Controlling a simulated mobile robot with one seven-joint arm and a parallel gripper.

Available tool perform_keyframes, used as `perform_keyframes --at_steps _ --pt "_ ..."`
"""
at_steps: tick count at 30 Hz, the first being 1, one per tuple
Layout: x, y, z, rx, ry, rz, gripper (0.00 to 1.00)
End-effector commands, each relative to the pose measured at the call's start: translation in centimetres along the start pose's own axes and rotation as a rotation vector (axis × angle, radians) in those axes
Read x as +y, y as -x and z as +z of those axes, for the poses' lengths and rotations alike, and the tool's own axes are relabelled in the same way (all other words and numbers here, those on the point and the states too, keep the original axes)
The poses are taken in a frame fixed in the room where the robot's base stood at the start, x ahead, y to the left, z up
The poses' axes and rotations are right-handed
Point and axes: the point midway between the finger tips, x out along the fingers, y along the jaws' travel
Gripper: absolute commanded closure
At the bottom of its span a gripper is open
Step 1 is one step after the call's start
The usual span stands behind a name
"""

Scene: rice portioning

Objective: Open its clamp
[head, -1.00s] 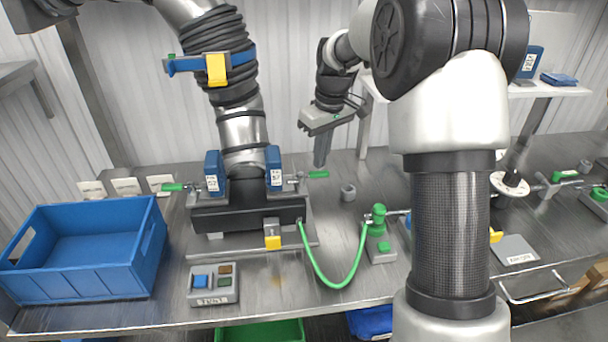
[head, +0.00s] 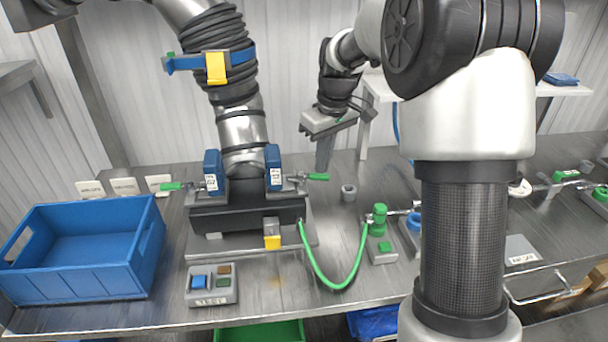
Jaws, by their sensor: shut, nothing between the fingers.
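A dark fixture block (head: 245,213) stands on the bench with a ribbed metal hose coming down into it. A clamp with a green handle (head: 172,187) sticks out at its left, beside a blue block (head: 213,172). A second clamp with a green handle (head: 318,177) sticks out at its right, beside another blue block (head: 273,167). Both handles lie about level. A further green-handled clamp (head: 566,175) stands at the far right. My gripper (head: 324,162) is shut and empty, pointing down above and behind the right handle; I cannot tell whether they touch.
A blue crate (head: 80,292) stands at the left. A green hose (head: 335,286) loops from the fixture to a green valve (head: 378,222). A small grey cup (head: 348,192) stands nearby. My arm hides part of the right bench.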

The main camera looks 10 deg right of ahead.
Motion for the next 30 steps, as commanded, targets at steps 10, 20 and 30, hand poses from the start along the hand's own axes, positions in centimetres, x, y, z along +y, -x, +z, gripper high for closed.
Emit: perform_keyframes --at_steps 10,20,30 --pt "-1.1 0.2 1.6 -0.001 0.0 0.0 1.0" --pt "-1.4 0.2 1.8 -0.001 0.0 0.0 1.0" --pt "-2.9 0.4 2.9 0.0 0.0 0.0 1.0"
